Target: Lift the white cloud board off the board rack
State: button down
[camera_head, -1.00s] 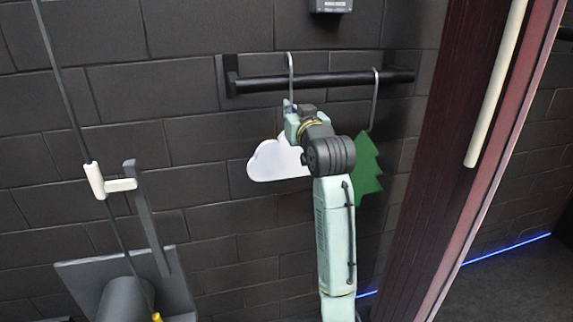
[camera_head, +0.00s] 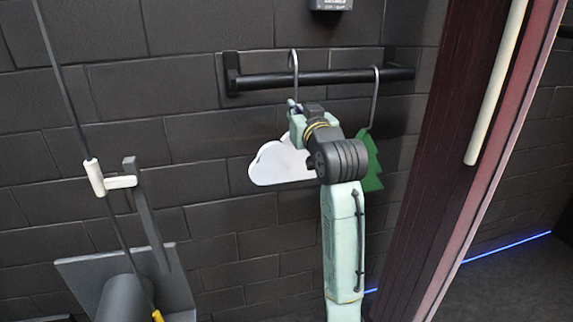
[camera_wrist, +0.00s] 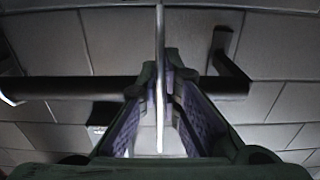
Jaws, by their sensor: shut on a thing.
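The white cloud board (camera_head: 280,163) hangs by a thin metal hook (camera_head: 294,62) at the black rail of the board rack (camera_head: 345,79). My gripper (camera_head: 293,110) is shut on the hook's stem, above the cloud. In the wrist view the stem (camera_wrist: 160,30) runs between the fingertips of my gripper (camera_wrist: 161,75), with the rail (camera_wrist: 65,88) crossing behind. My wrist hides the cloud's right part. The hook's top shows slightly above the rail; I cannot tell whether it still touches it.
A green tree board (camera_head: 372,165) hangs by its own hook (camera_head: 375,90) on the rail's right, close behind my wrist. A dark red door (camera_head: 450,150) with a pale handle (camera_head: 495,85) stands at the right. A white-gripped rod (camera_head: 97,178) and a grey stand are at the left.

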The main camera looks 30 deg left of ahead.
jog(key=v, duration=1)
dwell(0.5)
jog(key=shift+d, duration=0.1)
dwell(0.3)
